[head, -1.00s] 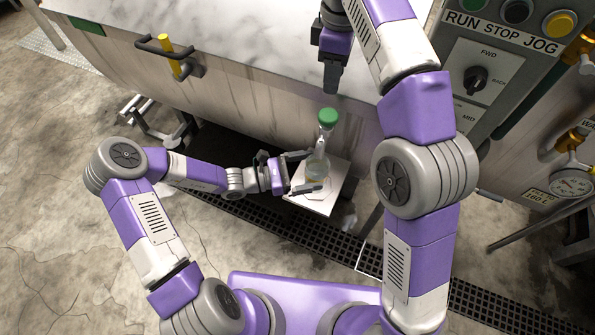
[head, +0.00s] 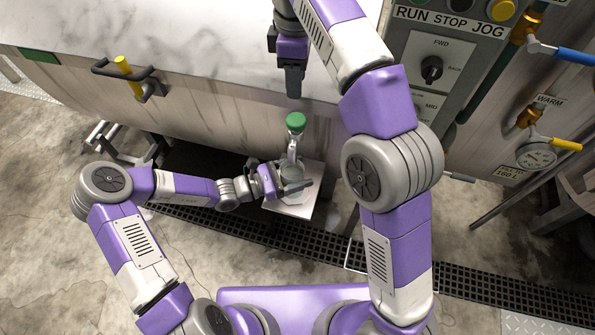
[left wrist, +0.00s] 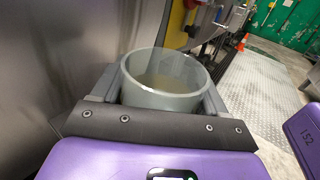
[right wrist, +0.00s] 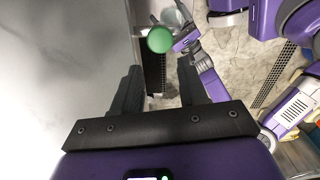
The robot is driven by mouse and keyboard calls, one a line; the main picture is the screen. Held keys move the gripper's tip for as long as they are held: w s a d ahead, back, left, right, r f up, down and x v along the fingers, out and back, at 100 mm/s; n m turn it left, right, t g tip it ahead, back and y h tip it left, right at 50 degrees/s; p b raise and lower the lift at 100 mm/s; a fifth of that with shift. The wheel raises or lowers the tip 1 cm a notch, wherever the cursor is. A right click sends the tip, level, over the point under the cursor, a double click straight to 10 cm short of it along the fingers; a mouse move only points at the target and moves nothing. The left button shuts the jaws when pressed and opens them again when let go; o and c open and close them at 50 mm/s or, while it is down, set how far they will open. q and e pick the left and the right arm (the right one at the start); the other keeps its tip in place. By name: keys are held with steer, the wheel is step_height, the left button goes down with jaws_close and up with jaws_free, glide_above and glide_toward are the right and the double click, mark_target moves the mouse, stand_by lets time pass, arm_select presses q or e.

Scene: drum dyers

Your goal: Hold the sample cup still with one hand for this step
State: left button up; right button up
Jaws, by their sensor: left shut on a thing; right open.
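The sample cup (left wrist: 165,98) is round, greyish and see-through, with its open rim facing up in the left wrist view. My left gripper (left wrist: 163,92) is shut on it, one finger on each side. In the head view the cup (head: 291,172) is small and partly hidden by the left gripper (head: 290,182), over a pale square plate (head: 290,208). A green knob (head: 296,122) on a tap stands above the cup. My right gripper (head: 293,82) points down above this knob. In the right wrist view it is open and empty, with the green knob (right wrist: 160,40) beyond the fingertips.
The large metal drum (head: 200,75) fills the space behind the tap. A control panel (head: 435,60) with buttons and a knob, a gauge (head: 535,156) and levers are at the right. A floor grate (head: 470,283) runs below. My right arm crosses the head view.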

steer(key=c, duration=0.5)
steer(key=shift+w+d+f+y, duration=0.1)
steer(key=shift+d+y, duration=0.05)
steer(key=shift+y, duration=0.35)
steer(key=shift+c, duration=1.2)
steer(key=shift+d+f+m+t+y, duration=0.2)
steer(key=shift+m+t+y, duration=0.1)
steer(key=shift+y, duration=0.4)
jaws_close()
steer(key=shift+a+f+m+t+y, duration=0.1)
steer(key=shift+f+m+t+y, duration=0.3)
steer(key=shift+f, duration=1.35)
steer(key=shift+a+f+m+y, duration=0.1)
steer(key=shift+f+y, duration=0.5)
steer(key=shift+f, duration=1.1)
